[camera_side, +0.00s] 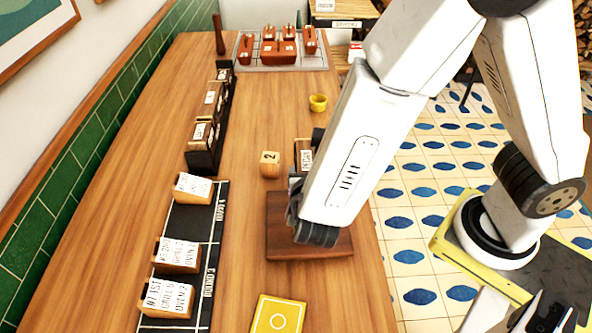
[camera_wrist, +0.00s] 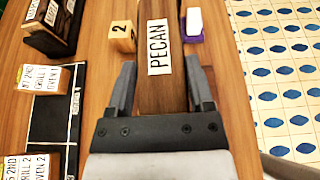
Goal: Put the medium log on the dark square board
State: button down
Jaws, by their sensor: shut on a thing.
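A brown wooden log labelled PECAN (camera_wrist: 158,88) lies between the fingers of my gripper (camera_wrist: 160,66) in the wrist view. My gripper is shut on it. In the side view, the end of a labelled block, probably this log (camera_side: 304,157), shows just left of my arm, which hides the rest. The dark square board (camera_side: 333,246) lies flat on the counter below my wrist. My arm covers part of it. I cannot tell how high the log is above the counter.
A numbered wooden cube (camera_side: 270,164) stands left of the log. A yellow cup (camera_side: 318,103) is farther back. A black strip (camera_side: 192,221) with labelled blocks runs along the left. A yellow card (camera_side: 278,315) lies in front. A purple-and-white item (camera_wrist: 194,24) is right of the log.

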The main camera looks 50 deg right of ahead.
jog(key=shift+f, duration=1.65)
jog(key=shift+f, duration=0.1)
jog(key=shift+f, duration=1.7)
jog(key=shift+f, duration=0.1)
grip_release()
jog(key=shift+s+a+r, duration=0.15)
jog(key=shift+r, duration=0.05)
jog(key=shift+v, duration=3.5)
